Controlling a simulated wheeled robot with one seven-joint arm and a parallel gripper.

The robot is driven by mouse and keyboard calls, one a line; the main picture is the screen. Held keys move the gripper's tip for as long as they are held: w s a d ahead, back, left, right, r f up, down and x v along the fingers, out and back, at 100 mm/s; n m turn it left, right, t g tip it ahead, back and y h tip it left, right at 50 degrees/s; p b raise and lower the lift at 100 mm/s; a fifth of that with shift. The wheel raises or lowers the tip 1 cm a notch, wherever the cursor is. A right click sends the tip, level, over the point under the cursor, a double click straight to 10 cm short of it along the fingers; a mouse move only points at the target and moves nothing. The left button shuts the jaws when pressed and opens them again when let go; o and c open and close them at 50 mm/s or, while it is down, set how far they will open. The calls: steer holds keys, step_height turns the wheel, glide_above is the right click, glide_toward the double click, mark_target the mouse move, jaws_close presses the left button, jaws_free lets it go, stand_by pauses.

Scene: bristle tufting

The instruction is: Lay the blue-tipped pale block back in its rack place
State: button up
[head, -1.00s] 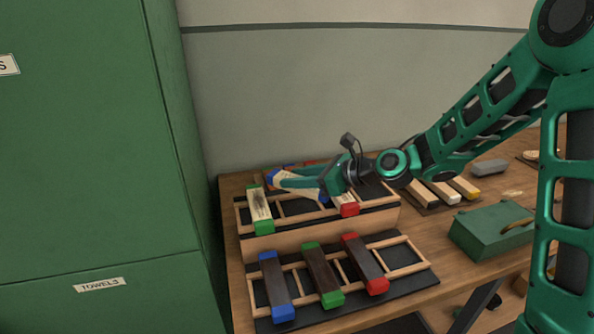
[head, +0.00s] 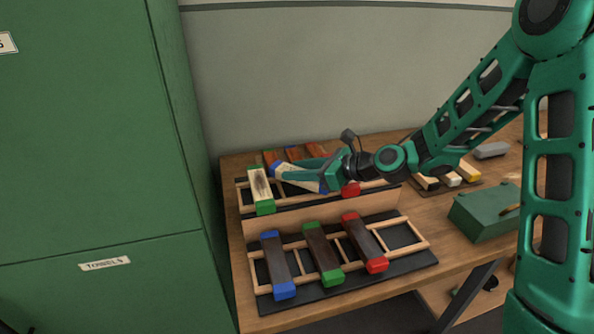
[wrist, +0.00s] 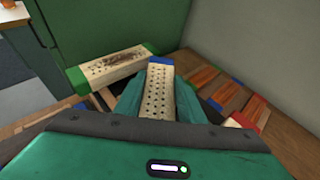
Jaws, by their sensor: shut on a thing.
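My gripper (head: 300,172) is shut on the pale block (head: 289,174) with a blue tip (head: 276,166). The block sits slantwise over the upper rack (head: 243,188), its blue tip toward the back left; whether it touches the rack cannot be told. In the wrist view the held block (wrist: 158,95) shows a dotted face between the fingers, its blue end pointing away. A green-tipped pale block (head: 261,190) lies in the rack to its left. A red-tipped block (head: 350,189) is to its right, mostly hidden by my gripper.
A lower front rack (head: 405,233) holds dark blocks with blue, green and red tips. Reddish-brown blocks (head: 314,154) lie behind the upper rack. A green box (head: 480,218) and several bars (head: 452,179) are at right. A tall green cabinet (head: 90,150) stands close at left.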

steer(key=shift+f, duration=0.6)
steer(key=o, duration=1.2)
steer(key=shift+o, duration=0.2)
